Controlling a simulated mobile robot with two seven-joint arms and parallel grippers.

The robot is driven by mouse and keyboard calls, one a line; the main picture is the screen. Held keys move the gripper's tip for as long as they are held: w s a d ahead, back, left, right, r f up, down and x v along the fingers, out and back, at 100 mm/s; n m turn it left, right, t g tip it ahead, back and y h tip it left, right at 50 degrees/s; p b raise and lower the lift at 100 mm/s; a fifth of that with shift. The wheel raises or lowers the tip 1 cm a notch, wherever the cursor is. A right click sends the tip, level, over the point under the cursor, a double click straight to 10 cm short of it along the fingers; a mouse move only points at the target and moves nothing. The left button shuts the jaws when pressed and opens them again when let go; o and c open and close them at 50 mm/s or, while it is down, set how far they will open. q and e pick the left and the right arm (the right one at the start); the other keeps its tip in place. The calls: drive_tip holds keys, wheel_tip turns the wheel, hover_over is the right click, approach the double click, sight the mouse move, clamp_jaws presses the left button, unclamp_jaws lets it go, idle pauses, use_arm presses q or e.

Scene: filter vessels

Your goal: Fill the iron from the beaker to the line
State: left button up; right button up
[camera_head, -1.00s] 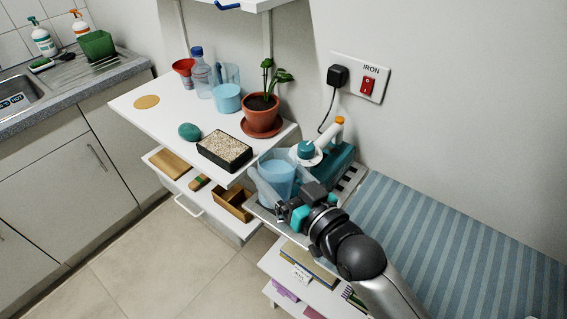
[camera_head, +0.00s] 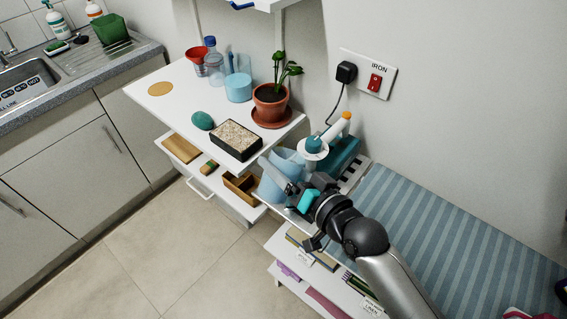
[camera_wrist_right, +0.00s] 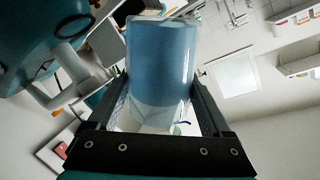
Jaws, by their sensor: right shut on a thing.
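A clear beaker with blue water (camera_head: 273,185) is at the front left of the iron, and it also shows in the right wrist view (camera_wrist_right: 160,60). My right gripper (camera_head: 297,192) is shut on the beaker, with a finger on each side of it in the wrist view (camera_wrist_right: 162,108). The beaker looks tilted in the head view. The iron (camera_head: 342,153) is teal and white with an orange tip and sits on a slotted rest at the board's end. Its fill line and the water level inside cannot be made out. My left gripper is out of view.
The white shelf (camera_head: 180,110) holds a potted plant (camera_head: 271,100), a tray of pebbles (camera_head: 236,140), a light blue cup (camera_head: 238,88), a bottle and a red funnel. An iron switch (camera_head: 375,82) is on the wall.

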drive_tip(key=shift+r+p, duration=0.15)
drive_tip(key=shift+p, duration=0.2)
idle(0.4)
drive_tip(key=shift+m+g+p, duration=0.3)
drive_tip(key=shift+m+p, duration=0.4)
drive_tip(key=shift+p, duration=0.2)
idle(2.8)
drive_tip(key=shift+w+d+f+m+g+p, duration=0.15)
drive_tip(key=shift+f+m+g+p, duration=0.15)
drive_tip(key=shift+m+p, duration=0.25)
idle(3.0)
